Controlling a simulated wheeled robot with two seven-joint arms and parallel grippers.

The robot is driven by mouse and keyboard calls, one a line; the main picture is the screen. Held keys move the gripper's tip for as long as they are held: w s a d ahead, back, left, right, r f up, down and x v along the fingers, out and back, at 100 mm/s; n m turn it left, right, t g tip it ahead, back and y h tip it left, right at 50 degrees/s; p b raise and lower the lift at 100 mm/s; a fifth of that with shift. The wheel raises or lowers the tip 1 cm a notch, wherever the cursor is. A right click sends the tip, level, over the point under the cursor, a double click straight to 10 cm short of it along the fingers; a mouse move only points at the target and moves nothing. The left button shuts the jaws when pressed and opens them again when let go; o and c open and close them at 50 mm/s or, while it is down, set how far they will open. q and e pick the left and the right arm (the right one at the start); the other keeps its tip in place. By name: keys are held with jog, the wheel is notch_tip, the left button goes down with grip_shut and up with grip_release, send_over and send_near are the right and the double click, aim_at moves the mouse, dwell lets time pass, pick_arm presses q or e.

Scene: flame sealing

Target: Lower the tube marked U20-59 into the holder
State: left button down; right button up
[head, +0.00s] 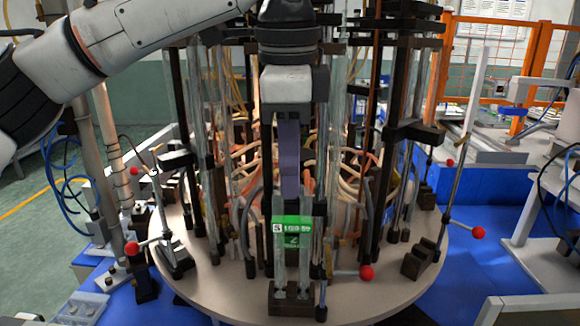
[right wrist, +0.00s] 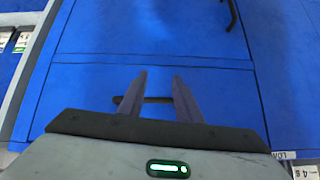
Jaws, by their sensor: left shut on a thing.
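The tube with the green label (head: 292,232) stands upright at the front of the round table in the head view. Its label text is small, reading roughly as U20-59 with a 2 below. My left gripper (head: 290,190) comes down from above and is shut on the tube. The fingers hide part of the tube. The dark holder block (head: 291,304) is at the table's front edge, directly under the tube. The lower ends reach down to the block; I cannot tell how deep they sit. My right gripper (right wrist: 157,88) is open over a blue surface in the right wrist view.
The round table (head: 222,290) carries many upright glass tubes and dark posts behind the gripper. Red-knobbed rods stand at left (head: 132,248) and right (head: 478,232), and another red knob (head: 367,272) is close right of the holder. A dark bar (right wrist: 155,99) shows between my right fingers.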

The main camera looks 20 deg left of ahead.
pick_arm(q)
jog(key=shift+f, duration=0.65)
jog(key=c, duration=1.7)
grip_release()
jog(key=shift+o, duration=0.2)
jog(key=shift+r, duration=0.1)
jog(key=shift+r+p, duration=0.3)
jog(key=shift+r, duration=1.85)
